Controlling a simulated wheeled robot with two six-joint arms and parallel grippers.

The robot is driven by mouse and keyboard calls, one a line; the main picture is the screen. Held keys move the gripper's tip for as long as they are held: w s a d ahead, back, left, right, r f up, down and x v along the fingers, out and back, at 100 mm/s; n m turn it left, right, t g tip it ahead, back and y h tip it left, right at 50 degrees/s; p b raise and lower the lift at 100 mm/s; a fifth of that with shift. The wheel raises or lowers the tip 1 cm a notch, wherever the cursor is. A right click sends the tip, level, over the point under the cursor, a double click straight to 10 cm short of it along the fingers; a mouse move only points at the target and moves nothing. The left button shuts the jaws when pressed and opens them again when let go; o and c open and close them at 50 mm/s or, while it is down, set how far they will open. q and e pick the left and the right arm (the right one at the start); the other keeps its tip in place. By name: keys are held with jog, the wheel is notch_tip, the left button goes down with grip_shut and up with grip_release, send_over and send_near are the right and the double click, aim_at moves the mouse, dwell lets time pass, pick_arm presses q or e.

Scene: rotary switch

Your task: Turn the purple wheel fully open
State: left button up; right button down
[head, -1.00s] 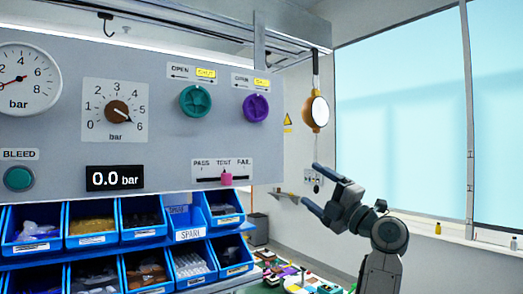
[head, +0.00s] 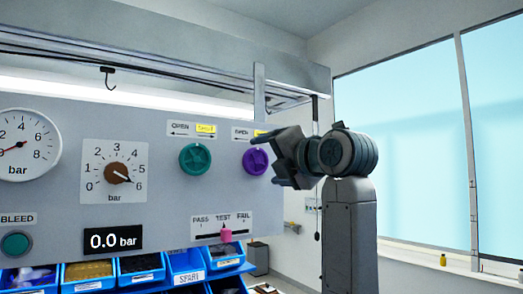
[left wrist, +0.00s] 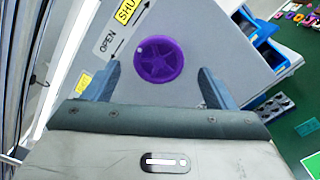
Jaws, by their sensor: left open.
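The purple wheel (head: 254,160) is a round handwheel on the grey panel, right of the teal wheel (head: 195,159). My left gripper (head: 265,162) is open and empty, just right of the purple wheel and partly over its right edge in the head view. In the left wrist view the purple wheel (left wrist: 159,55) lies ahead, between the lines of my two spread fingers (left wrist: 157,85). A small white dot shows on its upper left rim. No finger visibly touches it. The label above it reads OPEN and a yellow SHUT with arrows. My right gripper is out of view.
The panel (head: 60,150) carries dials and a 0.0 bar display (head: 113,240). A pink slider (head: 226,235) sits at TEST below the wheels. Blue bins (head: 190,262) stand under the panel. A window (head: 410,140) is at the right.

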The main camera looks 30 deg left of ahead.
aim_at(258, 161)
pick_arm(q)
jog(key=x, duration=0.1)
jog(key=p+x, duration=0.1)
jog(key=shift+a+r, duration=0.2)
jog(key=shift+a, duration=0.15)
jog(key=shift+w+a+f, duration=0.2)
jog(key=shift+w+a, duration=0.1)
jog(key=shift+a, duration=0.1)
jog(key=c, duration=1)
